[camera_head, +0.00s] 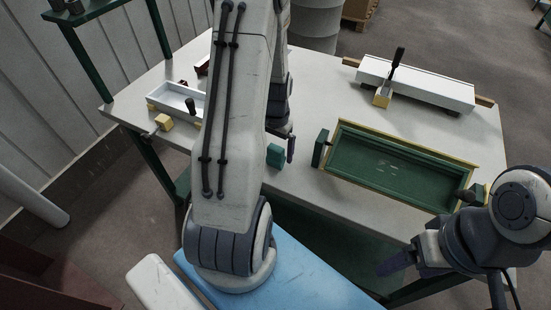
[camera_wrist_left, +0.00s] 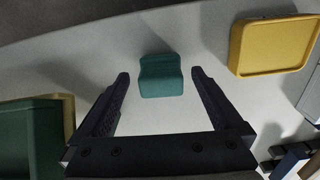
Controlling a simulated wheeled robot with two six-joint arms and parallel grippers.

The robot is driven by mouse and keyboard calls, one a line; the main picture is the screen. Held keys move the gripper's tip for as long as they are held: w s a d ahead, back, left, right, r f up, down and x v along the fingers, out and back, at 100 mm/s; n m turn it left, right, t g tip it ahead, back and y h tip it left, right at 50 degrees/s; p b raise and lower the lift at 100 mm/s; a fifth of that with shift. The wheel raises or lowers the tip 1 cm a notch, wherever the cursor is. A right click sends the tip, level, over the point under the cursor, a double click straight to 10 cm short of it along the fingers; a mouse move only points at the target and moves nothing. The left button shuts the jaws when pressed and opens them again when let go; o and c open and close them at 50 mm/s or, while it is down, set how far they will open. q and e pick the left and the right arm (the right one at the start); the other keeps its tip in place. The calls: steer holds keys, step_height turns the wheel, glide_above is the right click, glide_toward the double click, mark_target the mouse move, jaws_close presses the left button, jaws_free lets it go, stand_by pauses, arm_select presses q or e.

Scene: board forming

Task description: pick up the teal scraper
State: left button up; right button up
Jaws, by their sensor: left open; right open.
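The teal scraper (camera_head: 275,155) is a small block lying on the grey-white table near its front edge, partly hidden by my left arm. In the left wrist view the scraper (camera_wrist_left: 161,76) shows between and slightly beyond the tips of my left gripper (camera_wrist_left: 160,73). The left gripper is open, with a gap on both sides of the scraper; I cannot tell how far above the table its tips are. In the head view only part of my left gripper (camera_head: 289,143) shows beside the scraper. My right gripper (camera_head: 392,265) is open and empty in front of the table.
A green tray (camera_head: 340,178) with a yellowish rim lies right of the scraper. A white trough (camera_head: 428,87) stands at the back right. A white tray (camera_head: 162,102) and a yellow block (camera_head: 163,122) are at the left. Bare table (camera_head: 310,105) lies behind the scraper.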

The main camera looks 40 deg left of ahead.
arm_select(q)
steer(key=shift+f, duration=1.45)
steer(key=shift+c, duration=0.3)
steer(key=c, duration=1.4)
steer(key=shift+r+b, duration=0.4)
steer(key=shift+r, duration=4.65)
steer(key=shift+c, duration=0.2)
